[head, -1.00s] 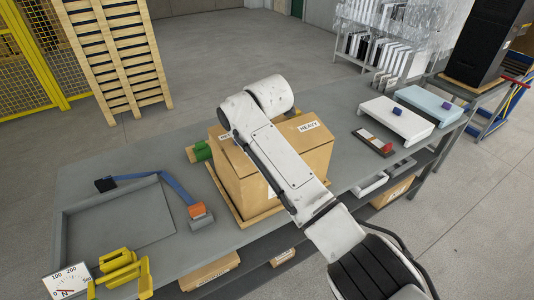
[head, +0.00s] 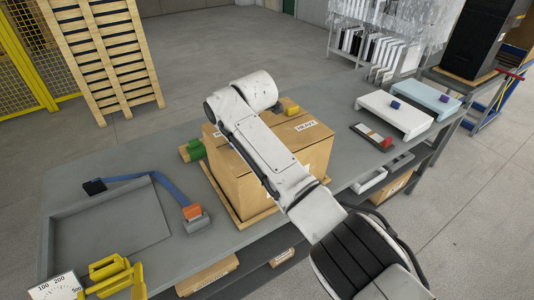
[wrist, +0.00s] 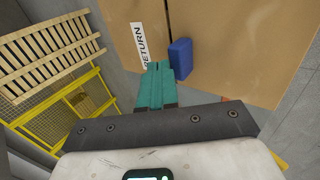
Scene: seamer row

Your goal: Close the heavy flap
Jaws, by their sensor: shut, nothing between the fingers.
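The cardboard box (head: 231,178) stands on a wooden tray on the grey table in the head view. The flap marked HEAVY (head: 318,134) is at the right of its top and looks near flat; its exact angle is hard to tell. My arm crosses over the box and hides much of its top. My gripper is hidden in the head view. In the wrist view my gripper (wrist: 165,70) has its teal fingers together and empty, in front of a cardboard panel (wrist: 235,50) with a RETURN label (wrist: 139,42). A blue block (wrist: 180,58) is just right of the fingertips.
A green block (head: 196,149) is left of the box, and a yellow block (head: 291,107) is behind my arm. A grey tray (head: 105,235) with a blue strap (head: 165,183) lies left. A red-ended device (head: 373,137) and white stand (head: 398,117) are right.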

